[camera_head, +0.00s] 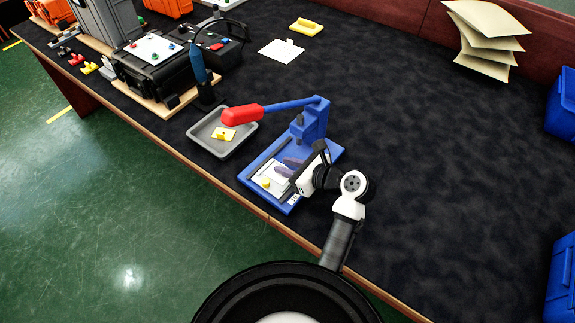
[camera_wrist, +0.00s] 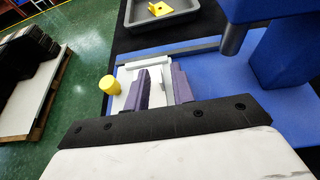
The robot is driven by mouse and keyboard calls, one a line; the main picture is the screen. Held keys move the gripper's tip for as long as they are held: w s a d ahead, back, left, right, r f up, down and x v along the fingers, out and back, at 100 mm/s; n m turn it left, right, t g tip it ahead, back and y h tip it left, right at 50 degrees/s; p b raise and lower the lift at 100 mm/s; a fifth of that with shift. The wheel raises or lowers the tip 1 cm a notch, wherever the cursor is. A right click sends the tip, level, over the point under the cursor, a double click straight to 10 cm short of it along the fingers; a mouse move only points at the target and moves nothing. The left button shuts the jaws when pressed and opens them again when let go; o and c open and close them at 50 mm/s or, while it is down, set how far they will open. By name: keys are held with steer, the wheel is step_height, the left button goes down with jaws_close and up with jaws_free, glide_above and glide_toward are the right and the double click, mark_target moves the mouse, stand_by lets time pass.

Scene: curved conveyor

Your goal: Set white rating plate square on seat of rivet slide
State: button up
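The rivet slide stands on a blue base (camera_head: 252,170) with a blue post (camera_head: 312,120) and a red-ended lever (camera_head: 242,115). A white flat area (camera_head: 262,172) lies at its front left, with a yellow knob (camera_head: 266,183) at its left side; the knob also shows in the wrist view (camera_wrist: 109,85). My gripper (camera_head: 288,166) is low over this area. In the wrist view its purple fingers (camera_wrist: 158,88) stand a little apart with white between them. I cannot tell whether this white is a gripped plate or the slide's seat beneath. The fingers hide part of it.
A grey tray (camera_head: 208,146) holding a yellow plate (camera_head: 223,133) stands left of the slide. A flat white piece (camera_head: 281,50) and a yellow one (camera_head: 306,26) lie farther back. Black cases (camera_head: 158,75) fill the left.

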steer(key=v, duration=1.2)
steer(key=shift+b, duration=0.35)
steer(key=shift+s+a+f, duration=0.1)
